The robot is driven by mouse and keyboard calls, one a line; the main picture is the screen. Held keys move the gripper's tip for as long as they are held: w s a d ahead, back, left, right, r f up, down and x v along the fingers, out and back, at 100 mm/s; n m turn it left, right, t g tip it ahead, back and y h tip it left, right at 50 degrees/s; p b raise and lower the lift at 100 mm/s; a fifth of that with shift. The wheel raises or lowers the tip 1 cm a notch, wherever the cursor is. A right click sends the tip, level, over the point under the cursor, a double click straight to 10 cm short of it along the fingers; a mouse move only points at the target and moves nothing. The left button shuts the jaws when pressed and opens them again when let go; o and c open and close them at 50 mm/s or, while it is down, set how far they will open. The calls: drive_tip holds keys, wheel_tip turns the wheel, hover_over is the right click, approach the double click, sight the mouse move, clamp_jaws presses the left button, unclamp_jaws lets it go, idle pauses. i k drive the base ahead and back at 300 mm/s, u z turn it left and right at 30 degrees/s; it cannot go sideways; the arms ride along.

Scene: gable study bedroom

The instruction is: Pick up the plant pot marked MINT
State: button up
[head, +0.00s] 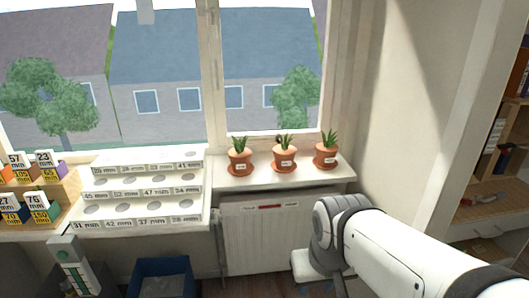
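Three terracotta pots with spiky green plants stand in a row on the windowsill: a left pot (240,163), a middle pot (284,160) and a right pot (326,156). Each stands upright on a saucer and has a small white label on its front. The labels are too small to read, so I cannot tell which pot is marked MINT. My arm reaches in from the lower right, below and to the right of the pots and apart from them. My gripper's fingers do not show.
A white stepped rack (145,188) with size labels and round recesses stands left of the pots. A wooden stand (62,196) with numbered boxes is at far left. A blue bin (162,268) is below. A radiator (265,240) is under the sill; shelves (490,215) are at right.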

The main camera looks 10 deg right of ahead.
sight(284, 158)
drive_tip(key=z, duration=0.35)
drive_tip(key=i, duration=2)
drive_tip(key=u, duration=0.4)
